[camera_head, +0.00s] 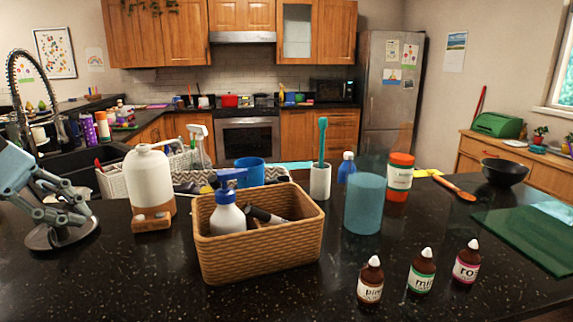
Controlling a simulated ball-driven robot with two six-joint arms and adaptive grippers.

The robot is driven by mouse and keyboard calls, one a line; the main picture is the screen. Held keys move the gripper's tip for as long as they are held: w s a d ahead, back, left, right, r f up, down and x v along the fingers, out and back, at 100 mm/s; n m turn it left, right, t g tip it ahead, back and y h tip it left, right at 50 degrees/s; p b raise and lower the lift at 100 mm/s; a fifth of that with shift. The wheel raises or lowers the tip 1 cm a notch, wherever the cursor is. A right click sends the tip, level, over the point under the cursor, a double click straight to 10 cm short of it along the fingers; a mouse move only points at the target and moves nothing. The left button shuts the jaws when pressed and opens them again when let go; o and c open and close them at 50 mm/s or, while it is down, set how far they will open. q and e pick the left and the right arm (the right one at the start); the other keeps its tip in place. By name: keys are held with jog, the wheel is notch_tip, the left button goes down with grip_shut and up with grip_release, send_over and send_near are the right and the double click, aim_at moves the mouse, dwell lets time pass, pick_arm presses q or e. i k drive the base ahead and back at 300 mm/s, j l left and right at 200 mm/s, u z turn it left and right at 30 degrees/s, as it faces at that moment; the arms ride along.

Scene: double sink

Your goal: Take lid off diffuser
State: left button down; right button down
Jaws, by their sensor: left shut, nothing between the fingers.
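The diffuser appears to be the rounded white vessel (150,183) on a wood-toned base (152,219), upright on the dark counter at the left. Its white upper part sits on the base; I cannot make out the seam of a lid. My left gripper (82,214) comes in from the left edge, low over the counter. It is shut and empty, to the left of the diffuser and apart from it. My right gripper is not in view.
A grey round disc (62,238) lies under my left gripper. A wicker basket (262,250) with a spray bottle (228,214) stands right of the diffuser. A blue cylinder (364,205) and small brown bottles (421,272) are farther right. The front-left counter is clear.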

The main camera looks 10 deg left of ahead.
aim_at(144, 164)
jog(key=k, duration=1.05)
